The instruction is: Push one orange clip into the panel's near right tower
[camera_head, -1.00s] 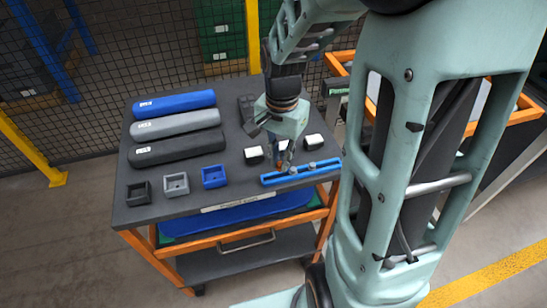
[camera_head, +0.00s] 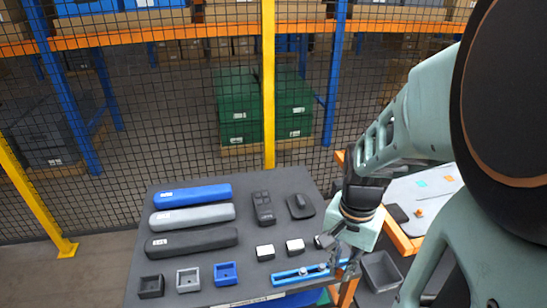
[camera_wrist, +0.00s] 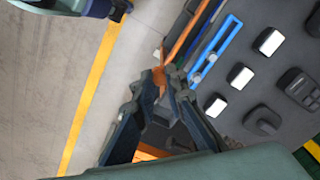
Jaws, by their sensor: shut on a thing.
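My gripper (camera_head: 347,262) is just past the right edge of the dark cart top in the head view. In the wrist view its fingertips (camera_wrist: 161,78) are closed on a small orange clip (camera_wrist: 159,74), which sticks out past the tips over the floor beside the cart. In the head view the clip is too small to make out clearly. A pale panel (camera_head: 432,190), partly hidden by my arm, lies in an orange-framed stand at the right, with small cyan and orange patches on it. I cannot make out its near right tower.
A blue rail (camera_head: 300,274) lies at the cart's front right, with white-topped blocks (camera_head: 265,251) behind it. A dark bin (camera_head: 381,271) is right of the cart. Long cases (camera_head: 192,218) and small open boxes (camera_head: 188,281) fill the left. A mesh fence (camera_head: 180,110) stands behind.

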